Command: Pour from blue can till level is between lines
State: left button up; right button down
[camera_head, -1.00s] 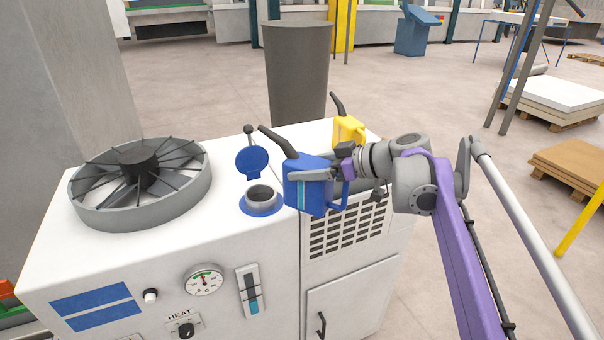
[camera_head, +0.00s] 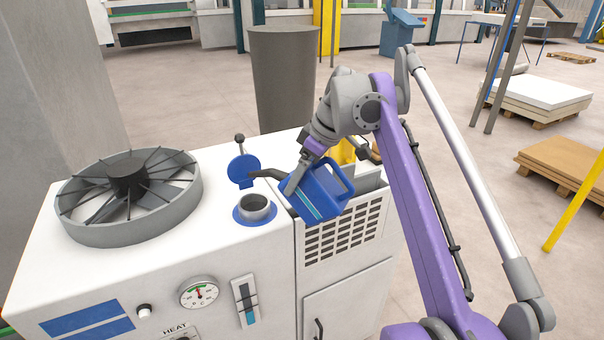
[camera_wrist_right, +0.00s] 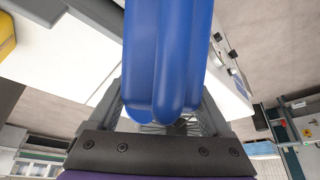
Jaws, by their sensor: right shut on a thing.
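The blue can (camera_head: 322,192) is tilted to the left in the head view, its dark spout (camera_head: 266,174) pointing at the open filler neck (camera_head: 256,207). The spout tip is above the neck, near the raised blue cap (camera_head: 243,170). My right gripper (camera_head: 298,178) is shut on the blue can; in the right wrist view the can (camera_wrist_right: 165,60) fills the space between the fingers. The level gauge (camera_head: 245,300) on the front shows blue low in its window. I cannot see any liquid leaving the spout. My left gripper is out of view.
A yellow can (camera_head: 345,152) stands behind the blue can, partly hidden by my arm. A fan (camera_head: 128,195) sits on the left of the white machine top (camera_head: 210,235). A grey bin (camera_head: 283,85) stands behind the machine. A dial (camera_head: 199,294) is on the front.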

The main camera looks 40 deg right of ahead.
jog(key=shift+w+a+r+g+h, duration=0.15)
jog(key=shift+w+g+h, duration=0.15)
jog(key=shift+g, duration=0.4)
jog(key=shift+w+a+g+h+p, duration=0.1)
jog(key=shift+w+g+h+p, duration=0.2)
jog(key=shift+g+p, duration=0.5)
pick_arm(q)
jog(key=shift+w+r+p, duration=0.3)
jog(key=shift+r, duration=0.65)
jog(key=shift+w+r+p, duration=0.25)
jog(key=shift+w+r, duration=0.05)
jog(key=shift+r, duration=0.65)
pick_arm(e)
jog(key=shift+w+a, duration=0.1)
jog(key=shift+w, duration=0.15)
jog(key=shift+g, duration=0.3)
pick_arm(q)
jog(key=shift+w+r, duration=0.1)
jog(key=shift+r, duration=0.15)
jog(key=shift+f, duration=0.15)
